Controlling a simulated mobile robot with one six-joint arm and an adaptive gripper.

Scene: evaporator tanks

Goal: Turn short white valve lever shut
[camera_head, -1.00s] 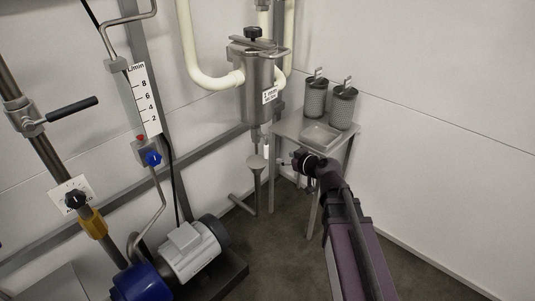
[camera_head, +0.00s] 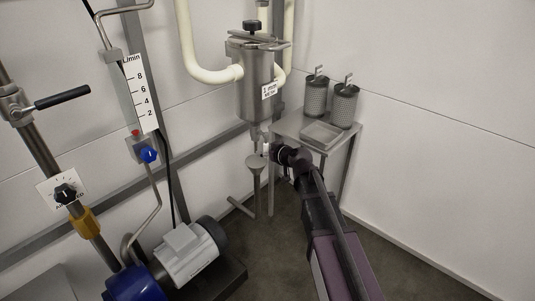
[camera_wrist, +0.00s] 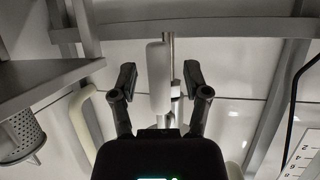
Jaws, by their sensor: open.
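The short white valve lever (camera_wrist: 158,78) stands between the two fingers of my gripper (camera_wrist: 159,76) in the wrist view. It hangs below the steel filter housing (camera_head: 257,85), above a small funnel (camera_head: 255,161). My gripper is open, with one finger on each side of the lever and a gap visible on both sides. In the head view my gripper (camera_head: 271,151) is at the lever and hides most of it.
A small steel table (camera_head: 345,134) with a tray (camera_head: 322,134) and two mesh strainers (camera_head: 345,105) stands just right of my gripper. A grey motor (camera_head: 187,252) is at lower left. A black-handled lever (camera_head: 62,97) is on the left pipe. The floor at right is clear.

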